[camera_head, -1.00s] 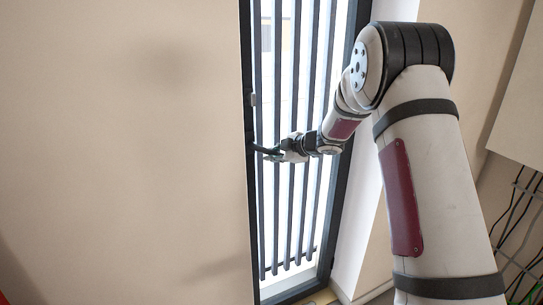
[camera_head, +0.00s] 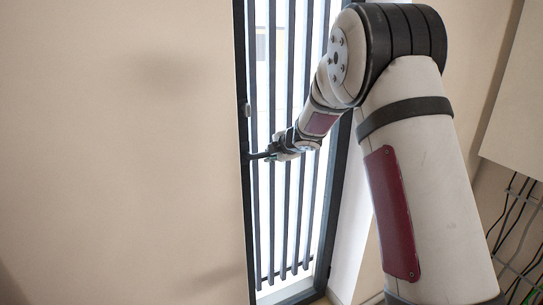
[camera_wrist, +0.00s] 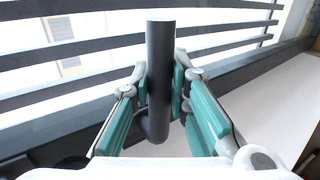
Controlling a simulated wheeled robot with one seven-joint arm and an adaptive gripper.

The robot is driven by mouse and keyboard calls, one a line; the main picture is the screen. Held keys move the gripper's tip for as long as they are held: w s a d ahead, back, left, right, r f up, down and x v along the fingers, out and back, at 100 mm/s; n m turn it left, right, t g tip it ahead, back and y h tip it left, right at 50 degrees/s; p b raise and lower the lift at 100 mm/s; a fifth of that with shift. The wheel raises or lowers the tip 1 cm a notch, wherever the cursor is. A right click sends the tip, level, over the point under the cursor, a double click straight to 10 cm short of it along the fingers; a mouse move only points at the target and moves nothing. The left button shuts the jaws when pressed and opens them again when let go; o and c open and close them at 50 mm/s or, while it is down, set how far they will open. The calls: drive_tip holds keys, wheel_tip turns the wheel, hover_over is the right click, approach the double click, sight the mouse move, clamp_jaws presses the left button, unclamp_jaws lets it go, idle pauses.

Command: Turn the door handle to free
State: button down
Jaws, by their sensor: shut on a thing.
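The door handle (camera_wrist: 158,70) is a dark grey round bar in the wrist view, standing between the two teal finger pads of my gripper (camera_wrist: 160,95). The pads close on it from both sides. In the head view the handle (camera_head: 259,156) is a short dark bar at the left edge of the barred door (camera_head: 246,200), about mid-height. It looks close to horizontal there. My gripper (camera_head: 275,155) reaches it from the right, and its fingers are small in this view.
Vertical dark bars (camera_head: 288,200) run along the bright glass. A plain beige wall (camera_head: 120,150) fills the left. A pale box (camera_head: 515,110) and several dark cables (camera_head: 515,215) are at the right.

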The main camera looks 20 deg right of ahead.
drive_tip(key=c, duration=1.5)
unclamp_jaws()
drive_tip(key=shift+r, duration=0.1)
drive_tip(key=v, duration=1.2)
